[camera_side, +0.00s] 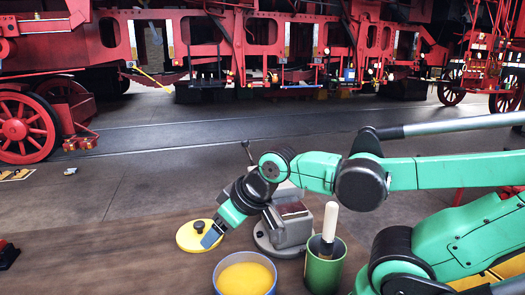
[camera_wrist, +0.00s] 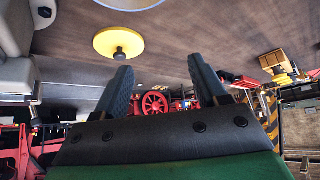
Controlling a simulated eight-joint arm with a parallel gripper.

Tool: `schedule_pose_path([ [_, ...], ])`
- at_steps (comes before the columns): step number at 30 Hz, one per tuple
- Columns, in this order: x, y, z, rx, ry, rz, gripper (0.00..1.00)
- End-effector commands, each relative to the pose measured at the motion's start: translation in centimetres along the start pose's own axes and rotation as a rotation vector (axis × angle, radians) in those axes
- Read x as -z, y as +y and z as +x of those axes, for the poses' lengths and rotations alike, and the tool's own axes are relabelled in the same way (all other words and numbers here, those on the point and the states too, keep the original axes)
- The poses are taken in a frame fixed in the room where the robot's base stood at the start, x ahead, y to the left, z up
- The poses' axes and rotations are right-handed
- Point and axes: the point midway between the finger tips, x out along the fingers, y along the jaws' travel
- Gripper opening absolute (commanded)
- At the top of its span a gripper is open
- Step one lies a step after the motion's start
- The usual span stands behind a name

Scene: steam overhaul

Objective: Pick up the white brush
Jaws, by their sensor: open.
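The brush with a white handle (camera_side: 330,222) stands upright in a green can (camera_side: 322,270) at the front right of the table in the side view. Its lower end is hidden inside the can. My gripper (camera_side: 211,238) is left of the brush and apart from it, by a round yellow lid (camera_side: 187,238) with a dark knob. In the wrist view my gripper (camera_wrist: 163,72) has its two dark fingers spread wide with nothing between them. The brush and can do not show in the wrist view.
A grey vise (camera_side: 289,228) stands between my gripper and the can, partly behind my arm. A bowl of yellow content (camera_side: 245,279) is left of the can. The table's left part is mostly clear. A red locomotive (camera_side: 130,40) stands behind.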

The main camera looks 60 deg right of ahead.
Motion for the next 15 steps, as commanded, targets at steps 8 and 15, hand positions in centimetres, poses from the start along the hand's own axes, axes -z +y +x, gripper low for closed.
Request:
schedule_pose_path([
  [8, -0.4, 1.7, -0.5, -0.036, -0.047, 0.004, 0.66],
  [15, -4.7, 9.2, -5.5, -0.133, -0.366, 0.039, 0.66],
])
